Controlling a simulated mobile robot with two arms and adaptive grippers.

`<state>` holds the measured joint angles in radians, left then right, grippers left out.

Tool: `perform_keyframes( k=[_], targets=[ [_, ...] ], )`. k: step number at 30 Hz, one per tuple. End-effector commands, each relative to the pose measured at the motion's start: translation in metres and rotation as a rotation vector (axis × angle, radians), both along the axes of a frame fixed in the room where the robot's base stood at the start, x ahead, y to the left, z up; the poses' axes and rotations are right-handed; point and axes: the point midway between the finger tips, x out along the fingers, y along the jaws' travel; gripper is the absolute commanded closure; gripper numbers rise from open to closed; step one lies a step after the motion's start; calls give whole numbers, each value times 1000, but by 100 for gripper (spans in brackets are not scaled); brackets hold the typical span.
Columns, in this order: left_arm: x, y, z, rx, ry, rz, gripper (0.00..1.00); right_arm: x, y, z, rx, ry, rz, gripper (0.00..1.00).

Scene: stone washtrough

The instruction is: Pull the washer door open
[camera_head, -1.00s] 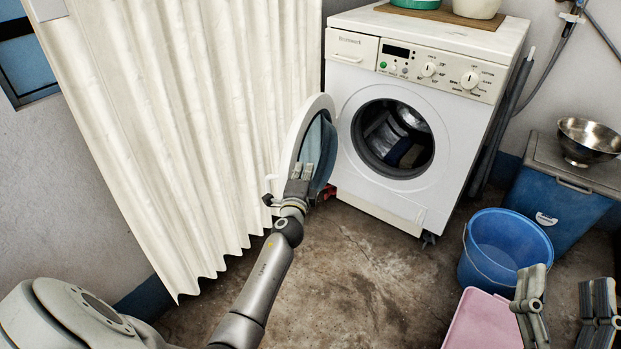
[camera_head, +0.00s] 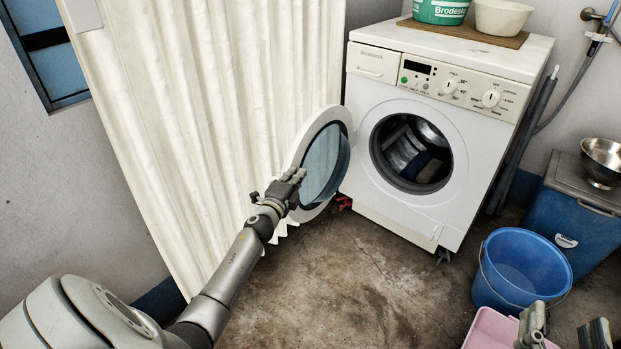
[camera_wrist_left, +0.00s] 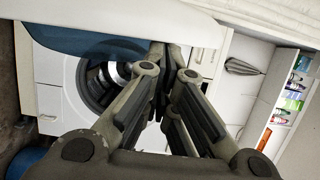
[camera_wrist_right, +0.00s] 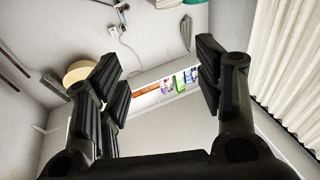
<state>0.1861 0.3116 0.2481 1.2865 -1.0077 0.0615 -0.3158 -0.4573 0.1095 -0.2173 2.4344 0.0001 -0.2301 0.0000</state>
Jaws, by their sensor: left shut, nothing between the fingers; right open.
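The white washer (camera_head: 400,215) stands against the back wall. Its round door (camera_head: 325,160) is swung wide open to the left, close to the cream curtain, and the drum opening (camera_head: 411,153) with dark and blue laundry shows. My left gripper (camera_head: 292,182) is shut with nothing in it, at the near lower part of the door's inner side; I cannot tell whether it touches. In the left wrist view the door's blue glass (camera_wrist_left: 90,38) crosses the top, near the fingertips. My right gripper (camera_wrist_right: 155,75) is open and empty; in the head view its fingers (camera_head: 565,325) show at the bottom right.
The cream curtain (camera_head: 200,120) hangs behind the door at left. A blue bucket (camera_head: 520,270), a pink basin (camera_head: 490,330) and a blue cooler (camera_head: 580,225) with a metal bowl (camera_head: 605,160) stand at right. The floor (camera_head: 350,275) before the washer is clear.

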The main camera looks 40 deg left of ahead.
Motion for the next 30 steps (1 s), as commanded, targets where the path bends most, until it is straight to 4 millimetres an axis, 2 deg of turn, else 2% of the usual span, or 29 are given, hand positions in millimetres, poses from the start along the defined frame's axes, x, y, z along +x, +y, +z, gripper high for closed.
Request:
perform_keyframes(
  k=[4, 9, 12, 30],
  targets=[
    [-3, 35, -2, 4, 2, -43, 100, -3, 2, 16, 27, -102, 7, 39],
    [-3, 56, -1, 1, 0, -47, 100, -11, 3, 41, 65, -239, 14, 39],
    [-4, 63, 0, -1, 0, -46, 100, -15, 4, 50, 78, -284, 17, 39],
    [-2, 61, 1, -2, 0, -47, 100, -15, 4, 53, 80, -288, 18, 39]
  ],
)
